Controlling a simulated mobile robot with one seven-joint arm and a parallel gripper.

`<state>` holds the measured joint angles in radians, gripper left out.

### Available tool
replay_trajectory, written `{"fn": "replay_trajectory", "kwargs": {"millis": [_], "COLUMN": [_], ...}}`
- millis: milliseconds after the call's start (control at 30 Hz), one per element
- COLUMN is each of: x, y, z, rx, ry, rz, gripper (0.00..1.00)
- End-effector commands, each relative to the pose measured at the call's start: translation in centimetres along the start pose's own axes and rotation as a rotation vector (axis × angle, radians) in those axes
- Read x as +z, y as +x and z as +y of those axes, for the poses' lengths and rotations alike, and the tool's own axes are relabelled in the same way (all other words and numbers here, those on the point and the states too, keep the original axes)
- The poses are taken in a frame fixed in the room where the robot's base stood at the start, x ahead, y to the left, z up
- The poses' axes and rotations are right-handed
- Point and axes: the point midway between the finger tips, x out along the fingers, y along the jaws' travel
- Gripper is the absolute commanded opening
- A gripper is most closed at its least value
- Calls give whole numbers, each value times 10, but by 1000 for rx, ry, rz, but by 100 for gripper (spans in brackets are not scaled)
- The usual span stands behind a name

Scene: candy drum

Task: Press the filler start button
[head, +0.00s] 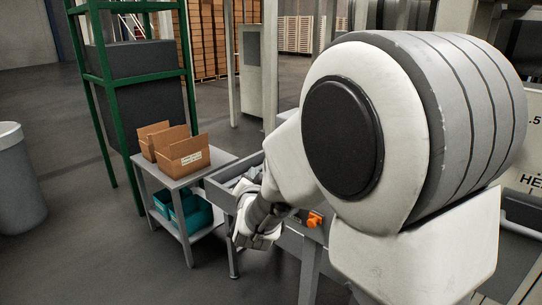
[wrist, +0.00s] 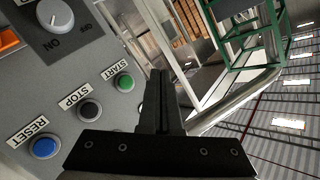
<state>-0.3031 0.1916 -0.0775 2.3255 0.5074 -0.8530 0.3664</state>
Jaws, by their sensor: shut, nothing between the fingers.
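In the wrist view, a grey control panel (wrist: 60,80) fills the left side. The green button labelled START (wrist: 124,82) sits at its right, with the black STOP button (wrist: 91,108) and the blue RESET button (wrist: 45,147) in a row running down-left. My gripper (wrist: 157,75) is shut and empty. Its dark fingers show just right of the START button in the picture, and the button's face is uncovered. I cannot tell the exact gap to the panel. In the head view my white hand is beside the conveyor frame; the buttons are not visible there.
A grey ON/OFF knob (wrist: 56,16) and an orange part (wrist: 8,38) are above the buttons. Left of my arm stand a grey table (head: 178,182) with open cardboard boxes (head: 178,150), a green rack (head: 104,80) and a grey bin (head: 18,180). The floor between is clear.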

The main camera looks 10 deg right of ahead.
Motion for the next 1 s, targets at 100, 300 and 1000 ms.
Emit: {"fn": "replay_trajectory", "kwargs": {"millis": [100,300,1000], "x": [0,-7,-44], "y": [0,9,61], "z": [0,7,45], "rx": [0,2,0], "ry": [0,0,-1], "rz": [-1,0,-1], "gripper": [0,0,0]}}
